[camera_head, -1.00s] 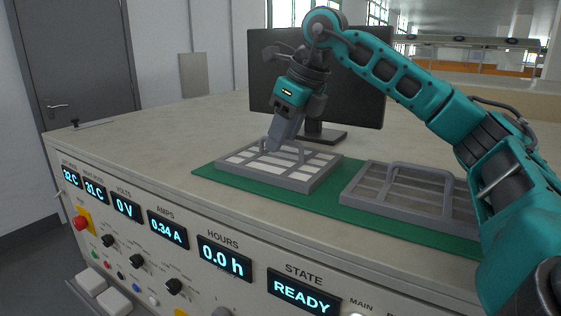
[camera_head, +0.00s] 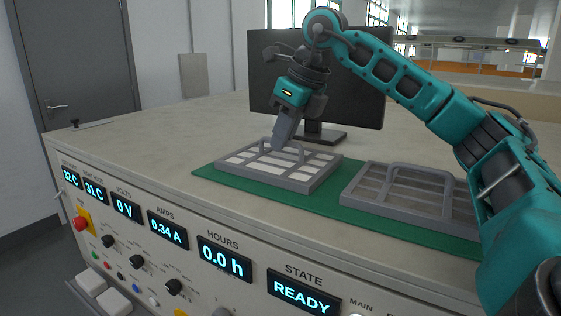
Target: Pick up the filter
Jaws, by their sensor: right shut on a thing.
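Two grey framed filters with handles lie on a green mat (camera_head: 330,203) on the bench. The left filter (camera_head: 322,172) has pale white panels behind its grid. The right filter (camera_head: 395,204) looks darker and greyer, and my right arm hides its right end. My right gripper (camera_head: 278,147) points down at the left filter's handle (camera_head: 299,152) and is shut on it. The filter appears to rest flat on the mat. My left gripper is not in view.
A black monitor (camera_head: 345,85) stands behind the left filter. The bench front has a panel with lit displays (camera_head: 224,259), knobs and a red button (camera_head: 81,223). A grey door (camera_head: 80,60) is at far left.

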